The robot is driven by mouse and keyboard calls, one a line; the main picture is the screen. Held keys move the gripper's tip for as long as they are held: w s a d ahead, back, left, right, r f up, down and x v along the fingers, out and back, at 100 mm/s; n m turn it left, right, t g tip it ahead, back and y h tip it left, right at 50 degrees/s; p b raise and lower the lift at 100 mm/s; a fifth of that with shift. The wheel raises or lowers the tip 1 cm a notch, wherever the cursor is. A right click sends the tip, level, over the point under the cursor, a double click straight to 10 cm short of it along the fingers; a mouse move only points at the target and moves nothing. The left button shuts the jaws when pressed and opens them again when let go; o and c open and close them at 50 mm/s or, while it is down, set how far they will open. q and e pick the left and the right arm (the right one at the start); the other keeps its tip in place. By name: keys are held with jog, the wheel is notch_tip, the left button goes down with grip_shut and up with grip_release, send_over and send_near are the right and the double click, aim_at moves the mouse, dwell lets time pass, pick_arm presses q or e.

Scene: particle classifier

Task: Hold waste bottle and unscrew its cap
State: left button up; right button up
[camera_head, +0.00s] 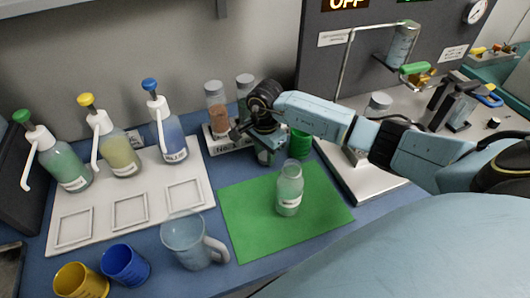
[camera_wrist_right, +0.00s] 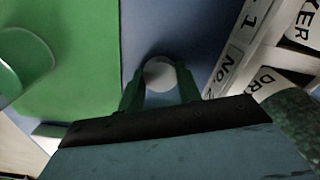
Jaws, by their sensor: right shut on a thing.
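A clear bottle with a pale label (camera_head: 289,190) stands upright on the green mat (camera_head: 245,228) in the head view. Its neck shows no cap, and its label is too small to read. My right gripper (camera_head: 264,155) is behind and left of the bottle, by the mat's back edge and the vial rack. In the right wrist view its green fingers (camera_wrist_right: 160,82) are shut on a round whitish cap (camera_wrist_right: 160,72), over blue table beside the mat. A translucent round thing, probably the bottle, shows at that view's left edge (camera_wrist_right: 22,62). My left gripper is out of view.
Three pump bottles (camera_head: 120,150) stand on a white tray (camera_head: 150,225) at left. A clear jug (camera_head: 190,243), yellow cup (camera_head: 80,281) and blue cup (camera_head: 124,265) stand in front. A green cup (camera_head: 300,143) is behind the bottle.

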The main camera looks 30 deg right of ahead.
aim_at(265, 156)
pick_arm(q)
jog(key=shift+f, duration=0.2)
pick_arm(e)
jog(key=shift+f, duration=0.15)
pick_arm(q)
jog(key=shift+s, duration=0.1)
pick_arm(e)
jog(key=o, duration=1.1)
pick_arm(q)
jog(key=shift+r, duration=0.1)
pick_arm(e)
jog(key=shift+r, duration=0.5)
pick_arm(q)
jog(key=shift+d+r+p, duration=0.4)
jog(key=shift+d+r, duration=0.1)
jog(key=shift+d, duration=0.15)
pick_arm(e)
jog(key=shift+r, duration=5.8)
